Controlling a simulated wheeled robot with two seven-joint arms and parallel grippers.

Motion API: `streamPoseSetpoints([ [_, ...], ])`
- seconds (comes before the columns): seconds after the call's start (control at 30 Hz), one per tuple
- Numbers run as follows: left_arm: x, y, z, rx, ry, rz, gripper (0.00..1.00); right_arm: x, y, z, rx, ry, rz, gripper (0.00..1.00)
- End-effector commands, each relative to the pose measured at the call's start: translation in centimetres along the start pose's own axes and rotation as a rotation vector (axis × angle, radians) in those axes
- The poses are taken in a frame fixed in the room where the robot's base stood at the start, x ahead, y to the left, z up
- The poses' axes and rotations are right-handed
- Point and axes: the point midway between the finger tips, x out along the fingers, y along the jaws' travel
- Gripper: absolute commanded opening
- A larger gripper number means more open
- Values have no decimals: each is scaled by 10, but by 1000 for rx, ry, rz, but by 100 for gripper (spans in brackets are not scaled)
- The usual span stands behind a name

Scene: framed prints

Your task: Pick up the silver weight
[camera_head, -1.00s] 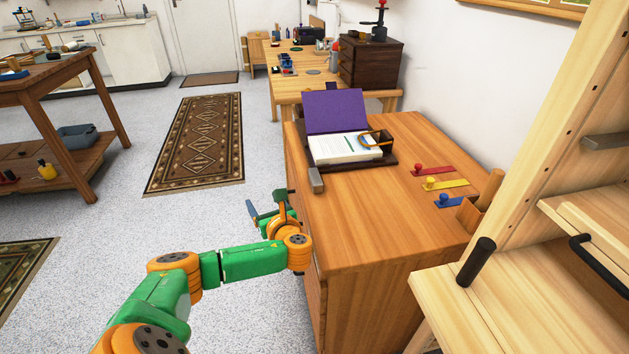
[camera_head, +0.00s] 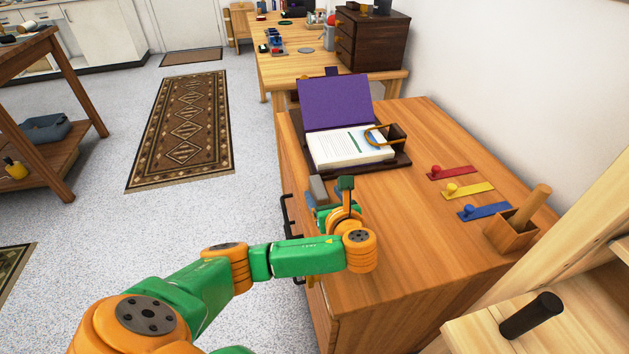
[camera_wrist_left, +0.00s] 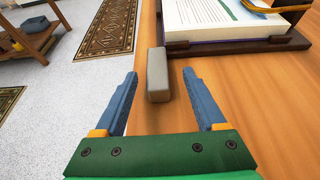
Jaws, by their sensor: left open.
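The silver weight is a small grey block (camera_head: 318,188) at the left edge of the wooden cabinet top, in front of the book stand. In the left wrist view the silver weight (camera_wrist_left: 158,75) stands between and slightly beyond my open blue fingertips, apart from both. My left gripper (camera_head: 328,196) is open and empty over the cabinet's left edge; it also shows in the left wrist view (camera_wrist_left: 160,82). In the head view the gripper partly hides the weight's lower end. My right gripper is not in view.
An open book (camera_head: 345,148) with a purple cover lies on a dark stand (camera_head: 395,165) behind the weight. Red (camera_head: 450,172), yellow (camera_head: 468,191) and blue (camera_head: 485,211) pieces and a wooden holder (camera_head: 512,238) are at right. The cabinet top (camera_head: 420,240) between is clear.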

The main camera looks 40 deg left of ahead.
Motion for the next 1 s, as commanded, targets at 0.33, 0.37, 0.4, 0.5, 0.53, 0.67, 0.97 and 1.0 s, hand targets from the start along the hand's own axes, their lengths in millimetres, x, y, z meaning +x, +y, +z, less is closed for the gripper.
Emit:
streamPoseSetpoints([
  [0.33,61,4,2,1,0,2,72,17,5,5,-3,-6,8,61],
  [0.37,63,4,2,1,0,2,72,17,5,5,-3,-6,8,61],
  [0.4,64,4,3,1,0,2,72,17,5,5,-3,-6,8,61],
  [0.5,64,4,4,1,0,1,72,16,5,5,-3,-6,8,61],
  [0.53,64,4,4,1,0,1,72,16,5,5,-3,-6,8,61],
  [0.67,63,4,4,1,0,1,48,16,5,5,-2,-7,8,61],
  [0.97,63,4,4,1,1,1,0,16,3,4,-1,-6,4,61],
  [1.0,63,4,4,1,1,1,0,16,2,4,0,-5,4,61],
])
